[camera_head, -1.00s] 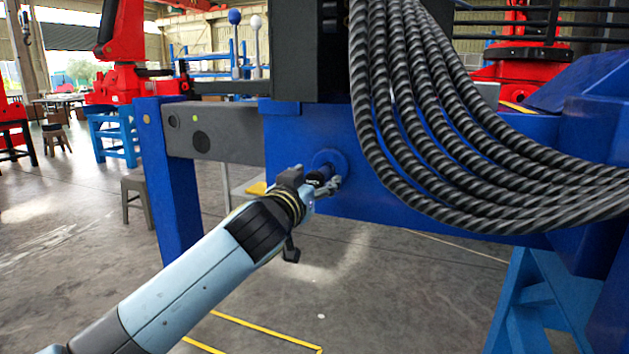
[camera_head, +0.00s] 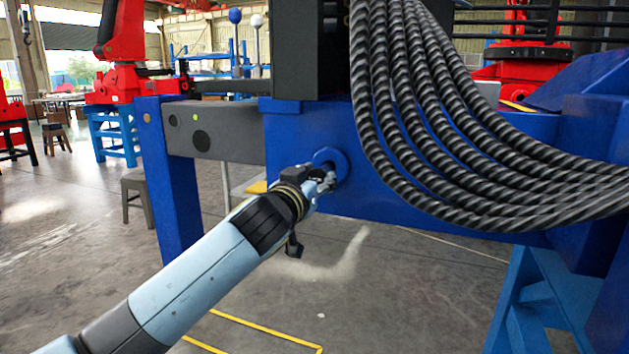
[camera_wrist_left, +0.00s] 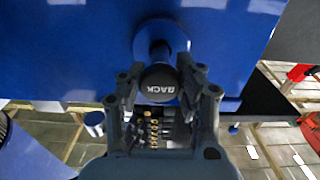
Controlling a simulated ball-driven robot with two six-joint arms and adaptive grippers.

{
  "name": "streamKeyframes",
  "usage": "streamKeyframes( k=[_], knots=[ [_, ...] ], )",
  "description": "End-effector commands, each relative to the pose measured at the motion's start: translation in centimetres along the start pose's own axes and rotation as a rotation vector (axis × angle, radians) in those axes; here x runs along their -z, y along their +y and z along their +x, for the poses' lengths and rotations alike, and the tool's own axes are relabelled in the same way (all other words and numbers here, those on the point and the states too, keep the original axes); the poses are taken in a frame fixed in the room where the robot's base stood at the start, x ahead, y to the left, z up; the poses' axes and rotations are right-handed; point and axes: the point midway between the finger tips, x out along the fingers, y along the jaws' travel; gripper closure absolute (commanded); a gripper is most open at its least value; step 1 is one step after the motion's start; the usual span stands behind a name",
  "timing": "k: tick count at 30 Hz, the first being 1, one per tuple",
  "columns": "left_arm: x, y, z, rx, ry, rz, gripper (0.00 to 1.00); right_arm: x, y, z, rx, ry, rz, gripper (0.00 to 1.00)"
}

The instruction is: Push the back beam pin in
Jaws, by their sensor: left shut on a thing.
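The back beam pin (camera_wrist_left: 158,80) has a round black head lettered "BACK" and shows in the left wrist view. Its blue shaft runs into a round blue collar (camera_wrist_left: 160,38) on the side of the blue beam (camera_wrist_left: 80,50). In the head view the collar (camera_head: 329,157) shows on the beam (camera_head: 390,195), with the pin mostly hidden behind my gripper. My left gripper (camera_head: 326,181) is at the pin, its two fingers (camera_wrist_left: 160,90) on either side of the head and shut on it. My right gripper is in neither view.
Thick black ribbed hoses (camera_head: 400,120) hang in front of the beam to the right of my left gripper. A grey beam section (camera_head: 220,132) and a blue post (camera_head: 167,180) stand to the left. The floor below is open.

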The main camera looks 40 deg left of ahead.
Motion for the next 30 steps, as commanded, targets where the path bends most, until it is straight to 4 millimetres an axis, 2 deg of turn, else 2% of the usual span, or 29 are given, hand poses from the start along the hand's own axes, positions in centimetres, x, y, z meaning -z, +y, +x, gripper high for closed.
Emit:
streamKeyframes(
  k=[3,6,15,16,21,24,30],
  knots=[
    [0.0,0.0,2.3,0.000,0.005,-0.001,1.00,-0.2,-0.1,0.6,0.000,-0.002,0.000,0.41],
    [0.1,0.0,3.5,0.000,0.004,0.000,1.00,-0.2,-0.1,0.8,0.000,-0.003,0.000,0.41],
    [0.2,0.0,3.8,0.001,0.002,-0.001,1.00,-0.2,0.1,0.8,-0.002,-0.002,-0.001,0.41],
    [0.2,0.0,3.8,0.001,0.002,0.000,0.72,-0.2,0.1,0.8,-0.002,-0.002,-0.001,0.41],
    [0.2,0.0,3.8,0.001,0.003,0.000,0.49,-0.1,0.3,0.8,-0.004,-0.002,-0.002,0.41],
    [0.2,0.0,3.8,0.001,0.003,0.000,0.40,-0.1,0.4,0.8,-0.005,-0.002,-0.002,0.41],
    [0.1,0.0,3.7,0.001,0.003,-0.001,0.40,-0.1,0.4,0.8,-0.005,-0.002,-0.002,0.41]
  ],
)
